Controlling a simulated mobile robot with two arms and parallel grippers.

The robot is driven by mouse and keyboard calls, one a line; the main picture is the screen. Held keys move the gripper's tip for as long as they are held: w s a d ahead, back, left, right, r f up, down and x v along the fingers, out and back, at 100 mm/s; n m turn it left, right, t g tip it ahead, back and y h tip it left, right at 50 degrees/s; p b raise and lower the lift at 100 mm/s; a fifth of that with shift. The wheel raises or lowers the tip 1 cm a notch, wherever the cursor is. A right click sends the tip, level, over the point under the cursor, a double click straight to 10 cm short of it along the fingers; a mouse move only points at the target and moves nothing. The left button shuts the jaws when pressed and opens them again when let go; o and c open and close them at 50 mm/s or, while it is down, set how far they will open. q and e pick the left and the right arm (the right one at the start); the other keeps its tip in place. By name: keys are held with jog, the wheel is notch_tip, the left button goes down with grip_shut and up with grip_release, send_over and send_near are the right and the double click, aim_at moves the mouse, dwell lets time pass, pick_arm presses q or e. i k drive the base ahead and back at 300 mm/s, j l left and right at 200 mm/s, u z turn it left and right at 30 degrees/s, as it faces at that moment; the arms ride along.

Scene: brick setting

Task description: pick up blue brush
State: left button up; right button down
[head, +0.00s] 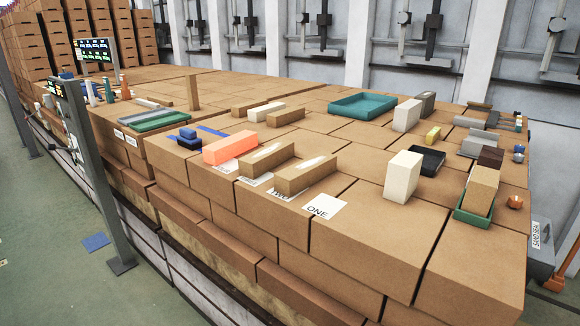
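A small blue object (187,137), stepped like a block with a raised top, lies near the front left edge of the brick-covered surface, left of an orange brick (230,147). It may be the blue brush, but it is too small to tell. A flat blue strip (213,131) lies just behind it. Neither of my grippers shows in the head view.
Loose tan bricks (305,174) and a paper marked ONE (325,206) lie along the front edge. A teal tray (362,106) stands behind, a green tray (160,121) at left. A grey post (88,170) rises at front left. White bricks (403,176) stand at right.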

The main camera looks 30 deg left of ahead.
aim_at(187, 139)
jog(key=u, duration=1.45)
